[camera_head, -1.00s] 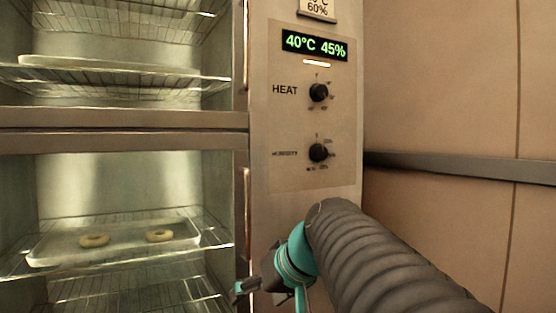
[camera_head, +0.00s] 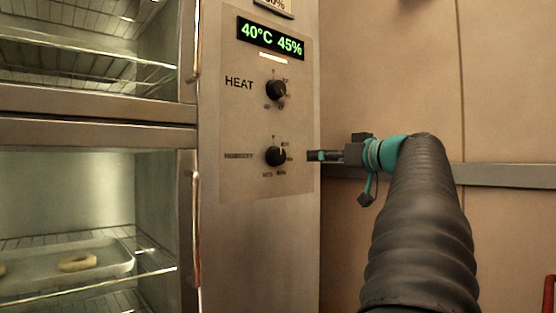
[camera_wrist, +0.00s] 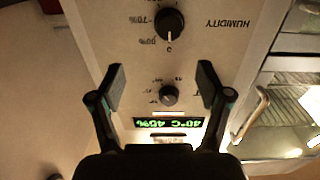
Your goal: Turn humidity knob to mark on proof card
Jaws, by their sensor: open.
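The black round humidity knob (camera_head: 275,156) is the lower knob on the steel panel. In the wrist view, upside down, the humidity knob (camera_wrist: 169,24) shows a pale pointer line toward the mark below it. My gripper (camera_head: 314,156) is open and empty, just right of the humidity knob in the head view and apart from it. In the wrist view my gripper's fingers (camera_wrist: 161,68) are spread, with the humidity knob beyond their tips. The proof card (camera_head: 275,5) is mostly cut off at the top edge; its mark cannot be read fully.
The heat knob (camera_head: 275,90) sits above the humidity knob. The green display (camera_head: 271,38) reads 40°C 45%. Left are the cabinet's glass doors with a vertical handle (camera_head: 196,230) and wire racks with a tray (camera_head: 110,262). A wall rail (camera_head: 510,175) runs at right.

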